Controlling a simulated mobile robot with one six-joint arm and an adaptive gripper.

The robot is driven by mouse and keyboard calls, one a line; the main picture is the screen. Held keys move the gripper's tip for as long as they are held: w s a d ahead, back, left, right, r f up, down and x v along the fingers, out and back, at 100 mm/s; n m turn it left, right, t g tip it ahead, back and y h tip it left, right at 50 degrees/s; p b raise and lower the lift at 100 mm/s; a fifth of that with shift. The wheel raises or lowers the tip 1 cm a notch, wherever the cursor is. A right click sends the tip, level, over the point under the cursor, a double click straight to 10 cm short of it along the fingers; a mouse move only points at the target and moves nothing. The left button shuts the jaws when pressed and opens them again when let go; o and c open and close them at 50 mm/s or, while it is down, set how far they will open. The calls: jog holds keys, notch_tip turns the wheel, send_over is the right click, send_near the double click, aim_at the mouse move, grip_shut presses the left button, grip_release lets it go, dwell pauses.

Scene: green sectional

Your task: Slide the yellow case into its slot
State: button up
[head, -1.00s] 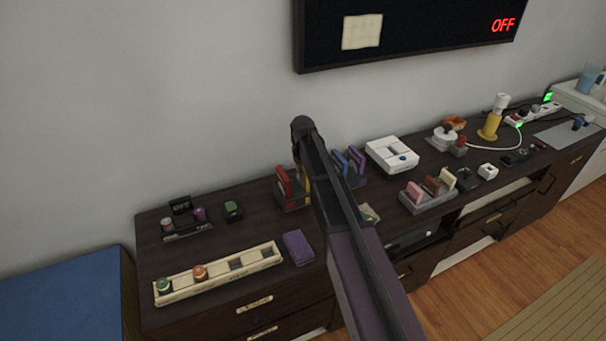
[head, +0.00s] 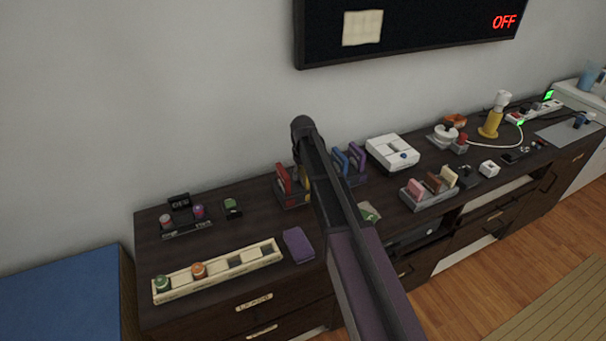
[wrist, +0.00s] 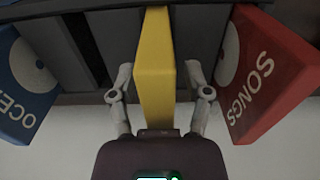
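The yellow case (wrist: 155,75) stands with its far end between the dark dividers of a grey rack (wrist: 90,45) in the wrist view. My gripper (wrist: 159,68) has one finger on each side of the case, with a visible gap on both sides, so it is open around it. In the head view only a sliver of the yellow case (head: 306,180) shows beside my arm, and my fingers are hidden. How deep the case sits cannot be told.
Purple box (head: 298,245), cream tray (head: 220,272) and white console (head: 392,153) stand on the dark cabinet. The screen (head: 420,30) hangs above.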

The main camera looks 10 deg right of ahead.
jog(key=shift+r, duration=0.1)
dwell(0.3)
notch_tip(320, 180, up, 11)
jog(key=p, duration=1.1)
jog(key=shift+r+p, duration=0.2)
jog(key=shift+p, duration=0.1)
jog(key=w+d+f+b, duration=0.1)
jog(key=w+d, duration=0.1)
jog(key=d, duration=0.5)
jog(key=shift+f+b, duration=0.35)
jog(key=shift+f, duration=0.05)
jog(key=s+m, duration=0.3)
jog(key=s, duration=2.6)
jog(key=shift+m, duration=0.3)
